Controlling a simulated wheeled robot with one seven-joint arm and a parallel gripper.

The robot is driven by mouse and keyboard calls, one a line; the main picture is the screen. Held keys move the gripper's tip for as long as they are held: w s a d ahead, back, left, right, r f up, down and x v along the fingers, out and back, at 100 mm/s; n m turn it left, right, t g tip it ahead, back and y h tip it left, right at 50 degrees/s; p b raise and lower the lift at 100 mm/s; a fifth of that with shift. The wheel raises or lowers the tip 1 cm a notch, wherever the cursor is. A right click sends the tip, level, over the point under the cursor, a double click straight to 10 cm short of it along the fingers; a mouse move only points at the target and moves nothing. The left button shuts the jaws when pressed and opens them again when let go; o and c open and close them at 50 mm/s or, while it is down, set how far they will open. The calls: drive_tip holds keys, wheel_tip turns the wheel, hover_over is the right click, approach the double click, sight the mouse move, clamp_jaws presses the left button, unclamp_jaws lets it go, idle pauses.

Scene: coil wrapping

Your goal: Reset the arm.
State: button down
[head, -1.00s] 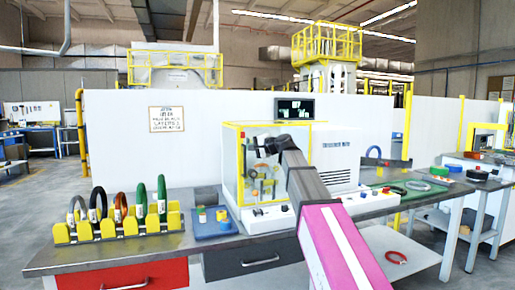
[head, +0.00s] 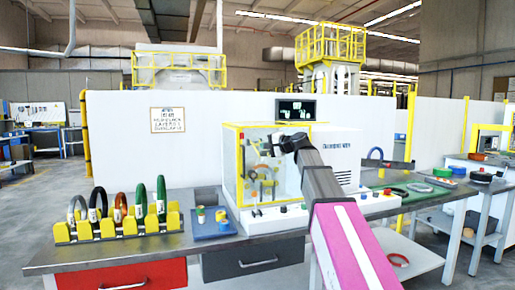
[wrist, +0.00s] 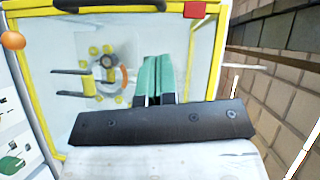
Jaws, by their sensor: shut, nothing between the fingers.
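My arm reaches up from the bottom of the head view, and its dark wrist end is in front of the wrapping machine (head: 240,190). My gripper (wrist: 160,60) shows in the wrist view with its two green fingers together and nothing between them. Behind the fingers is the machine's yellow-framed clear window (wrist: 215,60), with rollers and a round hub (wrist: 103,68) inside. I cannot tell how far the fingers are from the window. The fingertips are not clear in the head view.
A yellow rack (head: 115,226) holds several coils at the left of the grey bench (head: 120,256). A blue tray (head: 209,227) with small parts lies beside the machine. A green mat (head: 400,181) lies on the right. A red ring (head: 398,260) lies on the lower shelf.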

drive_tip(key=f+v, duration=0.1)
drive_tip(key=v, duration=0.5)
drive_tip(key=s+d+f+n+g+h, duration=0.1)
drive_tip(key=s+d+f+h, duration=0.1)
drive_tip(key=f, duration=0.9)
drive_tip(key=s+d+f+g+h, duration=0.2)
drive_tip(key=f, duration=0.9)
drive_tip(key=s+d+f+n+g+h, duration=0.1)
drive_tip(key=s+f+h, duration=0.15)
drive_tip(key=f, duration=0.95)
drive_tip(key=s+d+f+n+g+h, duration=0.2)
drive_tip(key=s+d+f+g+h, duration=0.1)
drive_tip(key=s+f, duration=0.6)
drive_tip(key=s+d+f+n+g+h, duration=0.1)
drive_tip(key=s+d+f, duration=0.5)
drive_tip(key=f, duration=1)
drive_tip(key=s+g+h, duration=0.1)
drive_tip(key=s+h, duration=0.1)
drive_tip(key=s, duration=0.1)
drive_tip(key=shift+s+d+n+g, duration=0.2)
drive_tip(key=shift+d+n+g, duration=0.1)
drive_tip(key=shift+n+g, duration=0.1)
drive_tip(key=shift+h, duration=0.25)
